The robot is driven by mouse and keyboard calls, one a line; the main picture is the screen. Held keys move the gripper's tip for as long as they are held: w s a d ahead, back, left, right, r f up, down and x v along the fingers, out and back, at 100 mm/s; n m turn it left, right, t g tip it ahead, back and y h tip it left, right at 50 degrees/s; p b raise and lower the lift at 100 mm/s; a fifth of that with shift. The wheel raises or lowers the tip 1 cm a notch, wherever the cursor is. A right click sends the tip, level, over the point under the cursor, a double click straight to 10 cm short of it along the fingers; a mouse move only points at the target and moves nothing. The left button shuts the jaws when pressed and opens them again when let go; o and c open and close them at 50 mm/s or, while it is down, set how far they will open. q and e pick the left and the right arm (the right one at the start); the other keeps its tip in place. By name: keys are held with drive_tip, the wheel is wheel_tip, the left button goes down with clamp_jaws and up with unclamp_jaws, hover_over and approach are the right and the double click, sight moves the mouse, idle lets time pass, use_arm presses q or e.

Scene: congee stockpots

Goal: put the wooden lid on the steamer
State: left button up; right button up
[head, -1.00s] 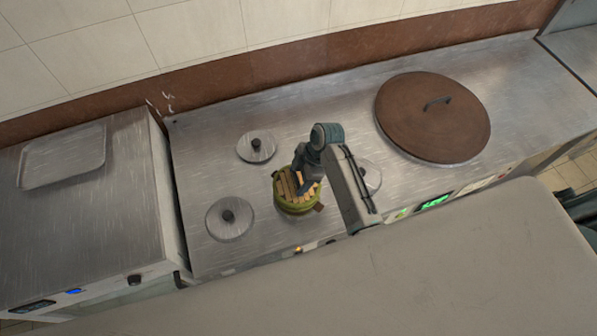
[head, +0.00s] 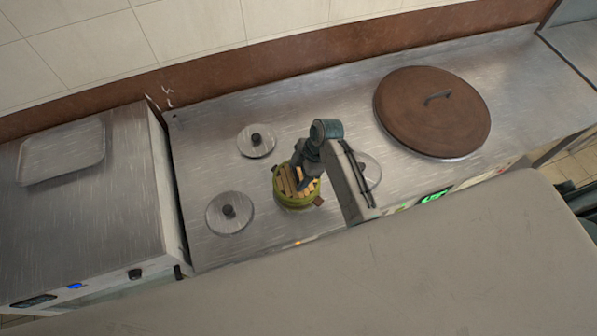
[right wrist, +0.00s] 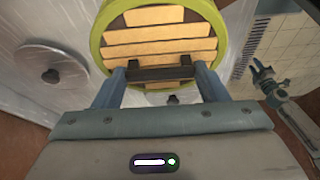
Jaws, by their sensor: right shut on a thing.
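A wooden slatted lid (head: 285,183) with a dark bar handle shows in the head view, inside the green rim of the round steamer (head: 297,205). In the right wrist view, the lid (right wrist: 160,42) fills most of the circle inside the steamer's green rim (right wrist: 97,38). My right gripper (head: 303,182) is over the lid, partly covering it. In the wrist view this gripper (right wrist: 163,75) is shut on the lid's handle. I cannot tell whether the lid rests fully on the steamer. My left gripper is not seen in the head view.
Small round metal lids stand left (head: 229,212), behind (head: 256,140) and right (head: 369,170) of the steamer, the last partly behind my arm. A large brown lid (head: 432,125) is at right. A tray (head: 62,152) lies on the left counter. The steel top (head: 210,120) has bare room.

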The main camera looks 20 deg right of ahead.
drive_tip(key=shift+f+b, duration=0.35)
drive_tip(key=shift+f, duration=0.25)
idle(0.4)
drive_tip(key=o, duration=0.7)
drive_tip(key=shift+o, duration=0.2)
drive_tip(key=shift+p+v, duration=0.4)
drive_tip(key=shift+v, duration=1.15)
drive_tip(key=v, duration=0.8)
